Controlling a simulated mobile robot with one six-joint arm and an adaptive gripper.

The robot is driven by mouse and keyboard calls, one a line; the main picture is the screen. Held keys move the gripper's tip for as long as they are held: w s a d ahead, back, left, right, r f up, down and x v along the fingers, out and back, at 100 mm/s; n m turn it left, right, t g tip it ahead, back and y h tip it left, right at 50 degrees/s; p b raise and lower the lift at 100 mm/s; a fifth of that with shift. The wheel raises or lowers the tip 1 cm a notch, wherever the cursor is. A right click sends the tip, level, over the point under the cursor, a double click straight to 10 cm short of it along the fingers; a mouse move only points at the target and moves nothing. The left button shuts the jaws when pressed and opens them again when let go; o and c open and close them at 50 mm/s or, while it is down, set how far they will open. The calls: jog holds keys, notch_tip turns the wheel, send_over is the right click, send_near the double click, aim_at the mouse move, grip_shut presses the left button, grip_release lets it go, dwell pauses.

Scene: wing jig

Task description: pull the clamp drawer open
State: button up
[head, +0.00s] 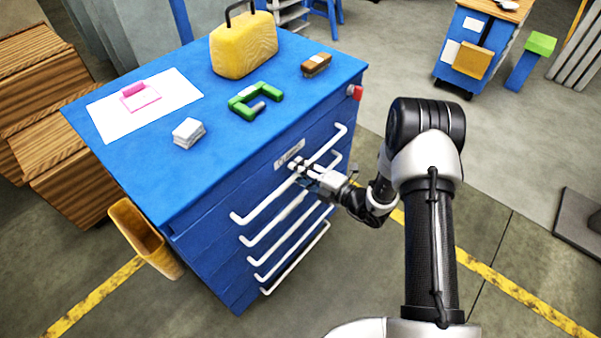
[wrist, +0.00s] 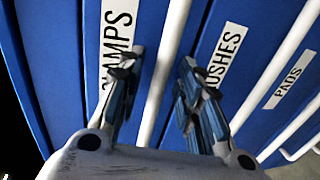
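The clamp drawer is the top drawer of the blue cabinet, and its front looks flush with the cabinet. Its label (wrist: 118,35) reads partly as "AMPS" in the wrist view, the rest hidden by a finger. Its long white bar handle (head: 262,204) is the uppermost one in the head view. My gripper (head: 302,167) is at the middle of this handle. In the wrist view my gripper (wrist: 161,60) is open, with one finger on each side of the white handle (wrist: 174,40). Gaps show between the fingers and the bar.
Lower drawers labelled "brushes" (wrist: 226,45) and "pads" (wrist: 290,85) have similar white handles. On the blue top (head: 190,165) are a yellow case (head: 243,50), a green clamp (head: 262,98), a brush (head: 316,64) and white pads (head: 188,132). A yellow bin (head: 145,238) hangs at left.

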jog(key=shift+w+a, duration=0.15)
jog(key=shift+a, duration=0.05)
jog(key=shift+c, duration=0.6)
grip_shut()
